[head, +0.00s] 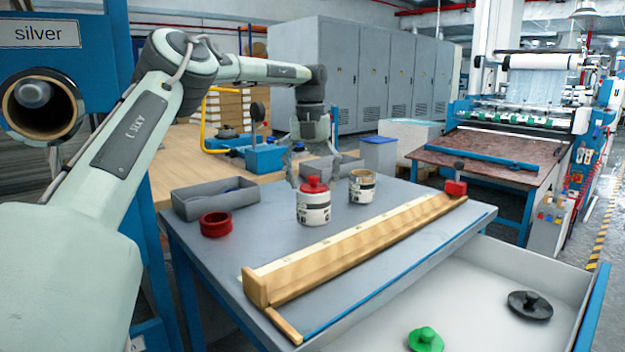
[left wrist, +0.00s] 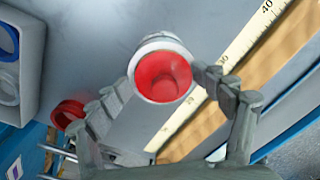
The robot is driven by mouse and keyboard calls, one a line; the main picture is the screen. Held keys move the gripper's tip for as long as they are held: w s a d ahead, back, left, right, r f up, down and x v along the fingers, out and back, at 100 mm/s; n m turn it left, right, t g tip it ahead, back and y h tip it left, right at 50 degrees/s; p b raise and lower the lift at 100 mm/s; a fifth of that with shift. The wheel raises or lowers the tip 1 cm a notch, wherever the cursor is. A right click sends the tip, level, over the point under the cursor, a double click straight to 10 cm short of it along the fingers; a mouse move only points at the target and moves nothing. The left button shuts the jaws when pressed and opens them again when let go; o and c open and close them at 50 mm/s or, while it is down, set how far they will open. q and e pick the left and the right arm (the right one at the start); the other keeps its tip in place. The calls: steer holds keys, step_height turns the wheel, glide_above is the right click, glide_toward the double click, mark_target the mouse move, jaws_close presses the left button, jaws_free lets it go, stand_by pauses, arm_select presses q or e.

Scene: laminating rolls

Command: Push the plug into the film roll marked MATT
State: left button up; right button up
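A green plug (head: 426,340) and a black plug (head: 530,305) lie in the open drawer. At the far left, a roll end (head: 42,104) with a brown core sits under a "silver" sign (head: 40,33); a grey rounded thing shows inside. I see no MATT mark. My left gripper (head: 306,172) points down, just above and behind a white can with a red top (head: 313,203) on the table. In the left wrist view its fingers (left wrist: 165,88) are spread beside the red top (left wrist: 164,77); I see no clear grip. My right gripper is out of view.
A wooden measuring trough (head: 360,240) crosses the table, with a red block (head: 455,187) at its far end. A second can (head: 362,187), a red ring (head: 215,224) and a grey bin (head: 186,206) stand nearby. The drawer (head: 480,255) is mostly bare.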

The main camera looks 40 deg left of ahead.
arm_select(q)
steer(key=shift+r, duration=0.1)
steer(key=shift+w+r, duration=0.1)
steer(key=shift+r, duration=0.35)
step_height(320, 180, up, 11)
steer(key=shift+a, duration=0.15)
stand_by(0.3)
